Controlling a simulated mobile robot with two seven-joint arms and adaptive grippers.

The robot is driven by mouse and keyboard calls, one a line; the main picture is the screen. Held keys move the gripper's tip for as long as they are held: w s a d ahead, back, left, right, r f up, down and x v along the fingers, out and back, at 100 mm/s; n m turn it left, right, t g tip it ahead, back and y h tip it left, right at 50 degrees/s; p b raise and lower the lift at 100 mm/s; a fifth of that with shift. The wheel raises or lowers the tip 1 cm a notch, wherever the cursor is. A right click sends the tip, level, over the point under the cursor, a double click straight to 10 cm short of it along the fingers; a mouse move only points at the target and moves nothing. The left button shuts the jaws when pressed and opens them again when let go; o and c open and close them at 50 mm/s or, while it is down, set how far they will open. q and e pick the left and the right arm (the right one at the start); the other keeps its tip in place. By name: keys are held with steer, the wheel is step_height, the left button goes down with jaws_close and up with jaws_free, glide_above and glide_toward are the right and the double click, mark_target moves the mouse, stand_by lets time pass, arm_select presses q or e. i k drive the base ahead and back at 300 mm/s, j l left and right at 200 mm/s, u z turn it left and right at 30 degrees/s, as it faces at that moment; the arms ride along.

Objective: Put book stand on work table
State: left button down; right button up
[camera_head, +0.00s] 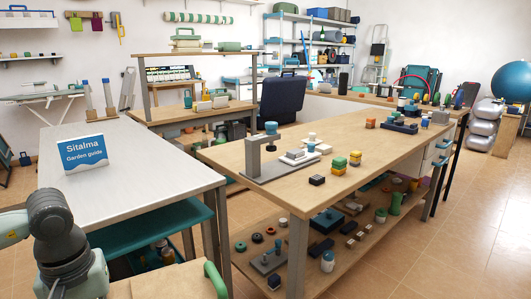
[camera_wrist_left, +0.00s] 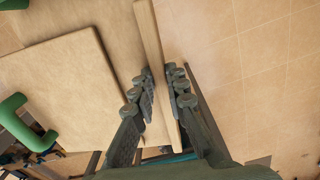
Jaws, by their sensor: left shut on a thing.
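A blue and white panel reading "Sitalma Garden guide" (camera_head: 86,153) stands tilted back on a grey-topped table (camera_head: 140,178) at the left of the head view. I cannot tell whether it is the book stand. My left arm shows at the lower left there, its fingers out of frame. In the left wrist view my left gripper (camera_wrist_left: 160,72) is shut on a narrow wooden strip (camera_wrist_left: 150,30). I cannot tell what the strip belongs to. A large wooden work table (camera_head: 222,156) stands right of the grey one. My right gripper is not in view.
A wooden surface with a green handle (camera_head: 215,279) lies at the bottom of the head view. The work table carries a grey stand (camera_head: 254,160), coloured blocks (camera_head: 340,162) and other small items. Its lower shelf holds more. Tiled floor (camera_head: 450,245) is clear at the right.

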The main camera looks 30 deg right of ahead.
mark_target(366, 142)
steer(key=l+z, duration=0.2)
steer(key=z, duration=0.4)
steer(key=i+l+z, duration=0.15)
steer(key=l+z, duration=0.3)
steer(key=i+l+z, duration=0.15)
steer(key=l+z, duration=0.25)
steer(key=i+l+z, duration=0.25)
steer(key=z, duration=0.2)
steer(key=i+l+z, duration=0.25)
steer(key=z, duration=0.15)
steer(key=i+l+z, duration=0.25)
steer(key=i, duration=0.3)
steer(key=i+z, duration=0.25)
steer(key=i, duration=0.35)
steer(key=i+l+u, duration=0.1)
steer(key=i+u, duration=0.2)
steer(key=u, duration=0.15)
steer(key=i+l+u, duration=0.2)
steer(key=u, duration=0.25)
steer(key=i+l+u, duration=0.3)
steer(key=u, duration=0.15)
steer(key=i+l+u, duration=0.25)
steer(key=l+u, duration=0.2)
steer(key=i+l+u, duration=0.1)
steer(key=l+u, duration=0.35)
steer(key=i+l+u, duration=0.1)
steer(key=l+u, duration=0.35)
steer(key=i, duration=0.2)
steer(key=j+u, duration=0.05)
